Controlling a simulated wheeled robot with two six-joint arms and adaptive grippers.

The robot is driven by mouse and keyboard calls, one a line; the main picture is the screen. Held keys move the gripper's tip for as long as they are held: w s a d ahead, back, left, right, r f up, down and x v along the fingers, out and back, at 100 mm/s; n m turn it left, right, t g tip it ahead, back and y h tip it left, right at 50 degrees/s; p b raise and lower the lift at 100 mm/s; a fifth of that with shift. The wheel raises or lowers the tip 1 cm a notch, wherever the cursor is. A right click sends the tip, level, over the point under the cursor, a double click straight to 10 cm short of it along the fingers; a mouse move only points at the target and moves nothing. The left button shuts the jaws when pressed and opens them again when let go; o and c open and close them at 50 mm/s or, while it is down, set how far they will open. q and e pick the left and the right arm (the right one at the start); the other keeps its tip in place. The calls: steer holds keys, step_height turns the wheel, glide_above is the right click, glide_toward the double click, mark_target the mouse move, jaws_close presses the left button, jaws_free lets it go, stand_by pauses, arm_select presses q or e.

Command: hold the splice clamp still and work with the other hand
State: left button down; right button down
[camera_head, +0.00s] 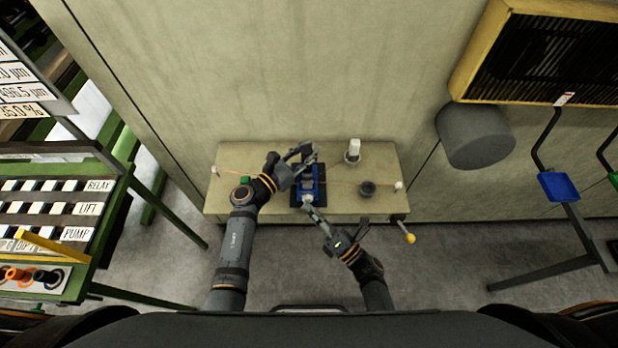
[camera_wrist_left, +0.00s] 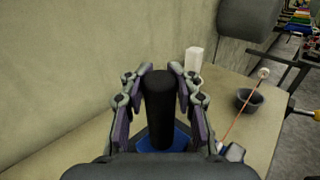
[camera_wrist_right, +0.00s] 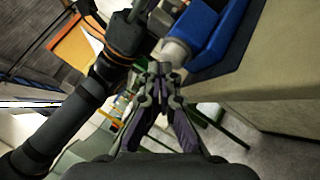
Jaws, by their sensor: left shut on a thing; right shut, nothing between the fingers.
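The blue splice clamp (camera_head: 311,185) sits on a dark mat near the middle of the bench (camera_head: 240,206). My left gripper (camera_head: 303,154) is shut at the back of the clamp. In the left wrist view its fingers (camera_wrist_left: 160,100) close around an upright black cylindrical handle (camera_wrist_left: 161,105), with the blue base (camera_wrist_left: 184,139) below. My right gripper (camera_head: 308,205) is shut and empty at the clamp's front side. In the right wrist view its fingertips (camera_wrist_right: 157,68) are beside a pale round knob (camera_wrist_right: 176,52) on the blue body (camera_wrist_right: 215,38). I cannot tell whether they touch it.
A thin orange line runs between white posts at the bench ends. A white cylinder (camera_head: 353,150) and a dark cup (camera_head: 367,189) stand to the right of the clamp. A yellow-knobbed lever (camera_head: 409,238) sticks out at the front right. A panel of labelled switches (camera_head: 50,209) is at left.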

steer(key=shift+s, duration=0.75)
steer(key=shift+s, duration=0.1)
steer(key=s, duration=0.5)
steer(key=shift+s, duration=0.4)
steer(key=shift+d, duration=0.1)
arm_select(q)
steer(key=c, duration=0.9)
jaws_free()
steer(key=shift+a, duration=0.1)
